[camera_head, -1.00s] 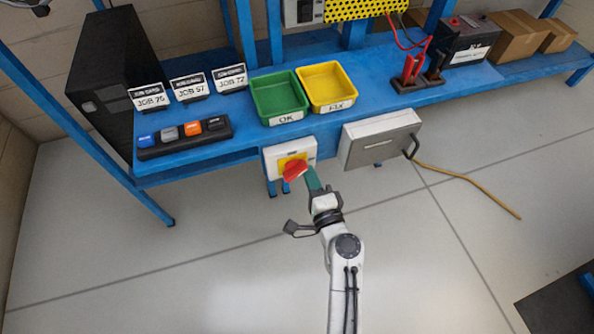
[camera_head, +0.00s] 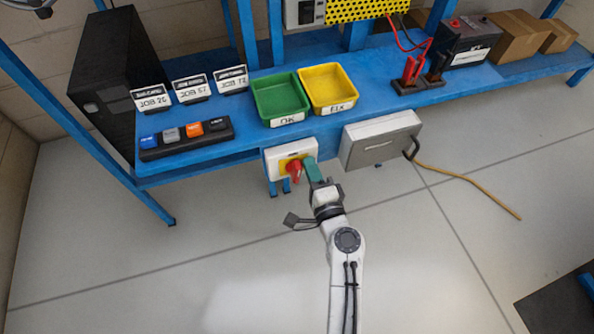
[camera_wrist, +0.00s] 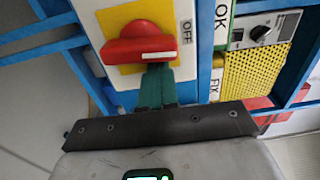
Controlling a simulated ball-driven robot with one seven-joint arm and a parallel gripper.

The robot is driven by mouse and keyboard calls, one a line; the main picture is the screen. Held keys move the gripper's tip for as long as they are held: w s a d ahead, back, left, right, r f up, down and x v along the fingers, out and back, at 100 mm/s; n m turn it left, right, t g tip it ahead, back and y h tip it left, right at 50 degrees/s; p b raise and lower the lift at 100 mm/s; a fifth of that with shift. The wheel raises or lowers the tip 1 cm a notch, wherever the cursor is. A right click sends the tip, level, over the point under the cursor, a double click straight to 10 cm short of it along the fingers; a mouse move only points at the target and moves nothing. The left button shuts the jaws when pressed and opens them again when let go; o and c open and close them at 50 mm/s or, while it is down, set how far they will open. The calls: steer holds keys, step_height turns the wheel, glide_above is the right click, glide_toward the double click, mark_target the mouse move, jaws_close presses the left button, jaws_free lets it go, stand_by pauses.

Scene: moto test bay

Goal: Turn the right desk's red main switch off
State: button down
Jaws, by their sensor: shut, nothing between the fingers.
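The red main switch (camera_head: 295,171) is a rotary handle on a yellow plate on a white box (camera_head: 279,153) at the front of the blue desk. In the wrist view the handle (camera_wrist: 140,43) lies nearly level, with its white mark at the right end, just below the OFF label (camera_wrist: 186,32). My gripper (camera_head: 309,163) is shut and empty, its teal fingers to the right of the handle in the head view. In the wrist view the fingertips (camera_wrist: 155,78) meet the handle's lower edge; I cannot tell whether they touch.
A grey box with a handle (camera_head: 379,140) hangs to the right of the switch. Above are a green OK bin (camera_head: 279,97), a yellow FIX bin (camera_head: 328,87), and a row of coloured buttons (camera_head: 186,137). A tan cable (camera_head: 465,178) lies on open floor.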

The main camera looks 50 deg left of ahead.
steer(key=shift+s+a+f+g, duration=0.25)
steer(key=shift+s+f+g, duration=0.15)
steer(key=shift+s, duration=0.2)
steer(key=shift+s+d, duration=0.1)
steer(key=shift+s, duration=0.05)
steer(key=shift+f, duration=0.1)
steer(key=shift+w+d+f+b, duration=0.2)
steer(key=shift+f+b, duration=0.25)
steer(key=shift+b, duration=0.15)
steer(key=v, duration=0.8)
steer(key=shift+w+r+p, duration=0.3)
steer(key=shift+p, duration=0.05)
stand_by(0.5)
